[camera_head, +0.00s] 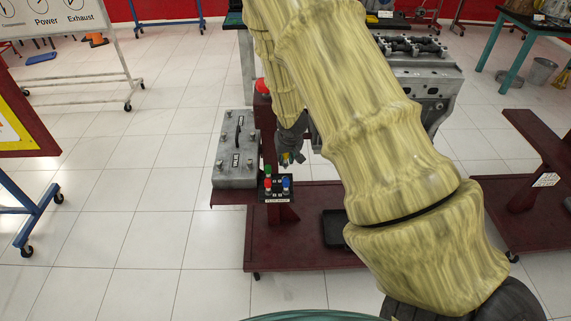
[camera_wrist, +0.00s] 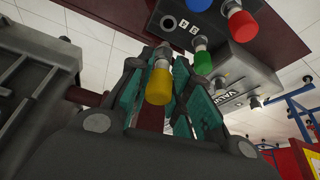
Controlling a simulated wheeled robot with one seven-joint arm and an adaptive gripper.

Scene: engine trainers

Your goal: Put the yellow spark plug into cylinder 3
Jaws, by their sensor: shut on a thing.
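The yellow spark plug (camera_wrist: 159,86) is between the teal-padded fingers of my gripper (camera_wrist: 155,92), which is shut on it. Its yellow end faces the wrist camera, and its metal end points away. I cannot make out cylinder 3.
Red (camera_wrist: 242,26), green (camera_wrist: 203,62) and blue (camera_wrist: 199,5) plugs are by the rack in the wrist view. A grey metal box with a black handle (camera_head: 237,150) sits left of the rack. A dark red stand (camera_head: 300,235) carries the rack. A dark tray (camera_head: 333,229) lies on its base.

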